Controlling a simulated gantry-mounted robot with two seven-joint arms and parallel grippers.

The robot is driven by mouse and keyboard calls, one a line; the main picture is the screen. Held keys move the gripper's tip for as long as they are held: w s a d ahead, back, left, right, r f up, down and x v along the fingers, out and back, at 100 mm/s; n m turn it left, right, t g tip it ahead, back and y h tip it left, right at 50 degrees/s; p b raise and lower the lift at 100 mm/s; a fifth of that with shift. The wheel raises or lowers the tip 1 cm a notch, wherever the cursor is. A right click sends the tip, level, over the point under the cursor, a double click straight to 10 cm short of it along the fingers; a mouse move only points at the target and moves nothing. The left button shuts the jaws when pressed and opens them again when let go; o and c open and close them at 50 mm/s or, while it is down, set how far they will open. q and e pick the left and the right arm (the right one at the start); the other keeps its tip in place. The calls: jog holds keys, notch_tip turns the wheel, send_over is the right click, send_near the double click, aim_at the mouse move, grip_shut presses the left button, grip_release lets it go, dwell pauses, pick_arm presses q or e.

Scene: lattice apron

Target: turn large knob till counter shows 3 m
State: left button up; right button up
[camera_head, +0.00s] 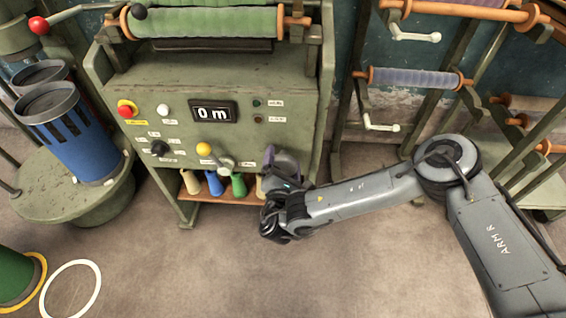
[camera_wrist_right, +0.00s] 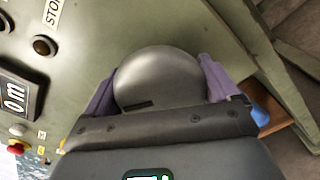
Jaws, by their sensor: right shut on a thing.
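The counter (camera_head: 213,112) on the green machine panel reads 0 m; it also shows sideways in the right wrist view (camera_wrist_right: 14,96). The large knob (camera_wrist_right: 160,78) is a grey dome in the right wrist view. My right gripper (camera_wrist_right: 158,90) is shut on it, with a purple finger on each side. In the head view my right gripper (camera_head: 273,168) is at the lower right of the panel and hides the knob. My left gripper is not in view.
A smaller grey control (camera_head: 225,162) and a yellow button (camera_head: 203,149) are left of my gripper. A red button (camera_head: 127,109) is at the panel's left. Several coloured spools (camera_head: 214,183) stand on a shelf below. The floor in front is mostly clear.

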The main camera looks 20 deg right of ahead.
jog(key=m, duration=0.4)
jog(key=shift+f+m, duration=0.1)
jog(key=shift+m, duration=0.2)
jog(key=m, duration=0.3)
jog(key=shift+m, duration=0.3)
jog(key=m, duration=0.6)
jog(key=shift+m, duration=1.3)
jog(key=o, duration=0.7)
jog(key=shift+o, duration=0.4)
jog(key=shift+w, duration=0.1)
